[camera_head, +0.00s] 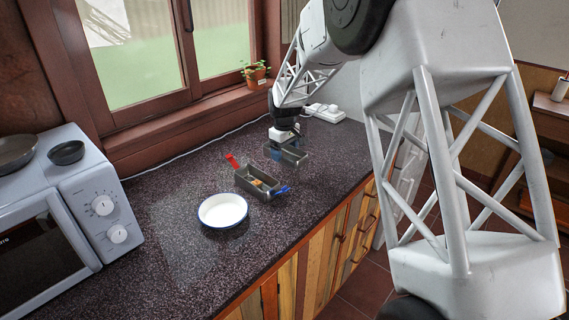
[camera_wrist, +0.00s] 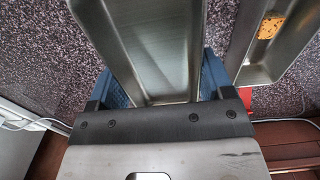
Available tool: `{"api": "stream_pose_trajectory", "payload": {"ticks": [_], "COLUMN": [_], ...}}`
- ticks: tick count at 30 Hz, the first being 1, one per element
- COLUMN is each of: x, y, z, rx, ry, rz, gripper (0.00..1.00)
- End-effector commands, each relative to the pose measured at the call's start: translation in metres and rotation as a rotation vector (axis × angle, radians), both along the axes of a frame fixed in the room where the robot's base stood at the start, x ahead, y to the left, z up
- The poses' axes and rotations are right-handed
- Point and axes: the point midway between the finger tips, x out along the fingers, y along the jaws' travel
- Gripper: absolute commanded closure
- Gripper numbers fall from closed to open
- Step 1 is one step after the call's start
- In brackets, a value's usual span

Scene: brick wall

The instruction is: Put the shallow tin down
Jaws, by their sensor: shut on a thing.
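The shallow tin (camera_head: 293,155) is a grey metal, open-topped rectangular tin. My gripper (camera_head: 281,149) is shut on one end of it, with a blue finger on each side. In the wrist view the tin (camera_wrist: 150,45) shows empty between the blue fingers of the gripper (camera_wrist: 162,82). The tin is at or just above the dark counter; I cannot tell whether its base touches.
A second grey tin (camera_head: 244,184) stands close by on the speckled counter (camera_head: 165,245), with an orange-yellow piece (camera_wrist: 270,26) inside and red and blue items at its ends. A white dish (camera_head: 222,210) lies left of it. A microwave (camera_head: 75,215) stands far left.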

Motion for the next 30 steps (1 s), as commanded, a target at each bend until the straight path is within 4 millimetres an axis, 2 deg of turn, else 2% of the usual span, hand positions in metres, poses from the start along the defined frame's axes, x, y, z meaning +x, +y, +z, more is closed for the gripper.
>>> {"api": "stream_pose_trajectory", "payload": {"ticks": [15,30], "x": [0.0,0.0], "y": [0.0,0.0], "z": [-0.048,-0.053], "rx": [0.0,0.0], "ry": [0.001,0.0], "rz": [0.0,0.0], "gripper": [0.51,0.51]}}
